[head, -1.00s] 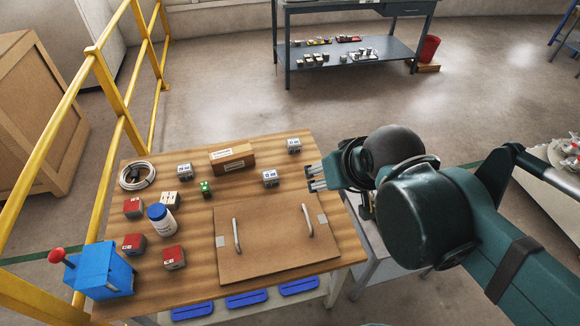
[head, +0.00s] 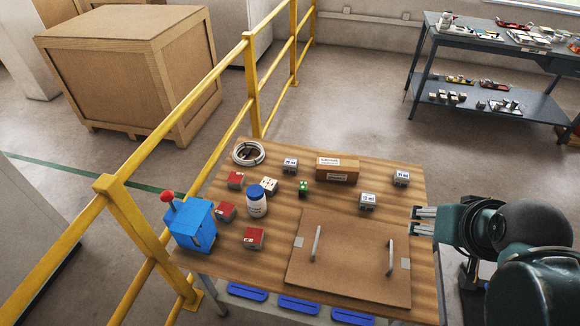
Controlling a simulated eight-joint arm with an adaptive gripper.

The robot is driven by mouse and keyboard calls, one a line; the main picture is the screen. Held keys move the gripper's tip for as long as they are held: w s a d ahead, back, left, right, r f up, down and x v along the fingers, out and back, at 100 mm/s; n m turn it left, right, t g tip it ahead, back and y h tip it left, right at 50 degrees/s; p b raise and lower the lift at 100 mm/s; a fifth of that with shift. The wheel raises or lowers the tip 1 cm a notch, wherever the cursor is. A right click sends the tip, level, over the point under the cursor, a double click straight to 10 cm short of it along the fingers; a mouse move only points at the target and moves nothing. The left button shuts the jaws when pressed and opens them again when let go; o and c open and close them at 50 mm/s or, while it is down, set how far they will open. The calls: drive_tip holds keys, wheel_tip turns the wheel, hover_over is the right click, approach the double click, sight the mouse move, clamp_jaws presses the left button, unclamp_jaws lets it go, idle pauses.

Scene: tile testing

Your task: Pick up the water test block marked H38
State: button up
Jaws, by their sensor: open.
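Several small test blocks lie on the wooden table, and their markings are too small to read surely, so I cannot tell which is H38. Three are grey with pale labels: a back-left grey block (head: 290,165), a back-right grey block (head: 401,178) and a middle grey block (head: 368,201). Three have red tops: an upper red block (head: 235,180), a middle red block (head: 225,212) and a lower red block (head: 254,238). My gripper (head: 418,220) is open at the table's right side, pointing left, apart from the blocks and right of the middle grey one.
A brown board with two handles (head: 345,278) covers the front right. A yellow railing (head: 150,232) borders the left.

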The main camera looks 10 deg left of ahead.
drive_tip(key=shift+o, duration=0.5)
drive_tip(key=w+a+r+n+g, duration=0.1)
drive_tip(key=w+a+r+n, duration=0.2)
drive_tip(key=w, duration=0.5)
drive_tip(key=w+a+r+n+g, duration=0.1)
drive_tip(key=w+a+n, duration=0.1)
drive_tip(key=w+a, duration=0.45)
drive_tip(key=n+g, duration=0.5)
drive_tip(key=n, duration=0.8)
hover_over(291, 162)
drive_tip(key=f, duration=2.9)
drive_tip(key=shift+d+f, duration=0.15)
drive_tip(key=shift+d, duration=0.15)
drive_tip(key=shift+a+f+n, duration=0.3)
drive_tip(key=shift+a+f, duration=0.1)
drive_tip(key=shift+f, duration=0.15)
